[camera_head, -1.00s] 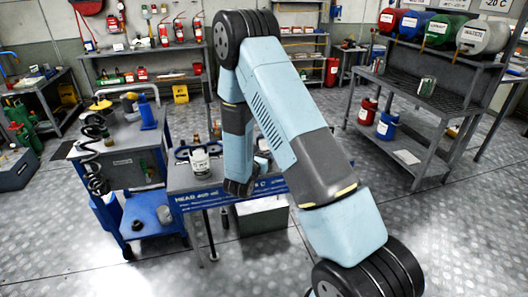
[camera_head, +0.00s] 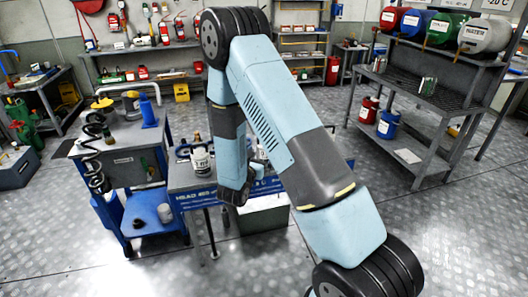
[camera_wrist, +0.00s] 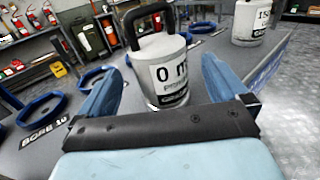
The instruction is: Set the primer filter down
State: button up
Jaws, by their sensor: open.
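The primer filter is a white canister (camera_wrist: 163,68) with a black loop handle and a partly readable label, "0 m" above what looks like "PRIM". It stands upright on the grey bench top. My gripper (camera_wrist: 161,72) is open, its two blue fingers on either side of the canister's near part; I cannot tell whether they touch it. In the head view a white canister (camera_head: 201,162) stands on the blue-edged bench (camera_head: 186,185), left of my wrist; my arm hides the fingers there.
A second white canister (camera_wrist: 250,20), marked "15", stands right on the bench. Blue rings (camera_wrist: 42,108) lie on the left, near a "BORE" label. A blue cart (camera_head: 155,215) stands left of the bench. A shelf rack (camera_head: 440,110) with drums stands right. Floor between is free.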

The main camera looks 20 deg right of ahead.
jog(key=v, duration=0.7)
jog(key=s+d+r+m+g+h, duration=0.2)
jog(key=s+d+r+m+g, duration=1.2)
jog(key=r+m, duration=0.35)
jog(key=s+a+r+m+t+y, duration=0.2)
jog(key=s+a+r+m+y, duration=0.1)
jog(key=s+r+m+y, duration=0.2)
jog(key=s+a+r+m+t+y, duration=0.3)
jog(key=s+r+m+y, duration=0.3)
jog(key=s+r+y, duration=0.2)
jog(key=shift+s+a+r+t, duration=0.3)
jog(key=shift+s+a, duration=0.2)
jog(key=shift+s, duration=0.1)
jog(key=shift+c, duration=0.3)
